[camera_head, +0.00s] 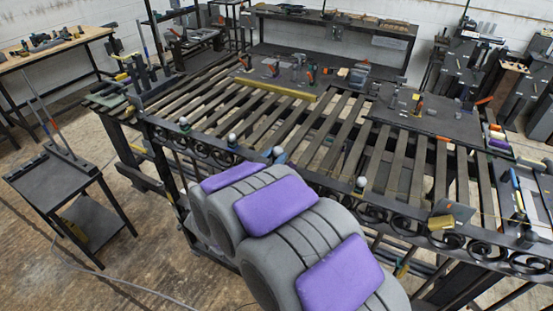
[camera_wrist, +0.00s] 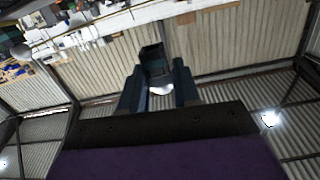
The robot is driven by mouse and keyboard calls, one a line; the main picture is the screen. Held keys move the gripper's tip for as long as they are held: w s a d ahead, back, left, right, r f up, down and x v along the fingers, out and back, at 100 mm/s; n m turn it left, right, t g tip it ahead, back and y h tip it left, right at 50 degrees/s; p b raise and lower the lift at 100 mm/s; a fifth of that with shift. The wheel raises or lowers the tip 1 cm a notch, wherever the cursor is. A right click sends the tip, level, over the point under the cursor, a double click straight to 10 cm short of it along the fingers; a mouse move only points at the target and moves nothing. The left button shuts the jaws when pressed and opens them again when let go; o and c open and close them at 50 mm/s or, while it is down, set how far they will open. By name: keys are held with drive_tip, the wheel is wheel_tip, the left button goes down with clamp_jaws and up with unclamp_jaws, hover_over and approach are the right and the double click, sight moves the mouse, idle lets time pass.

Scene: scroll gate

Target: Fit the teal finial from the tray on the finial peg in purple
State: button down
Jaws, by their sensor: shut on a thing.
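The finial stands out beyond the fingertips, against the ceiling. In the head view my arm hides most of the space around my gripper, and I cannot make the gripper out clearly. The scroll gate (camera_head: 335,190) lies along the bench's near edge. Pale-topped pieces stand along it, at the left (camera_head: 185,122), in the middle (camera_head: 232,140) and at the right (camera_head: 361,183). I cannot tell a purple peg among them.
The slatted bench (camera_head: 345,130) fills the middle. A tray (camera_head: 535,190) with small parts is at its right end, beside several coloured pieces (camera_head: 496,138). A dark cart (camera_head: 60,182) stands at left. Tools lie on the bench's back plates. Open floor shows at the lower left.

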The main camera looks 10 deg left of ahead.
drive_tip(key=shift+w, duration=0.15)
drive_tip(key=shift+b+x, duration=0.45)
drive_tip(key=shift+x, duration=0.7)
drive_tip(key=w, duration=0.1)
drive_tip(key=w+d+f+b, duration=0.1)
drive_tip(key=w+d+b, duration=0.1)
drive_tip(key=w, duration=0.1)
drive_tip(key=shift+w+d+f, duration=0.1)
drive_tip(key=shift+d+f, duration=0.05)
drive_tip(key=shift+f, duration=0.05)
drive_tip(key=shift+d+f+b, duration=0.2)
drive_tip(key=shift+f+b, duration=0.1)
idle(0.7)
drive_tip(key=shift+a+f+b, duration=0.15)
drive_tip(key=shift+f+b, duration=0.8)
drive_tip(key=shift+b, duration=0.2)
drive_tip(key=shift+p, duration=0.6)
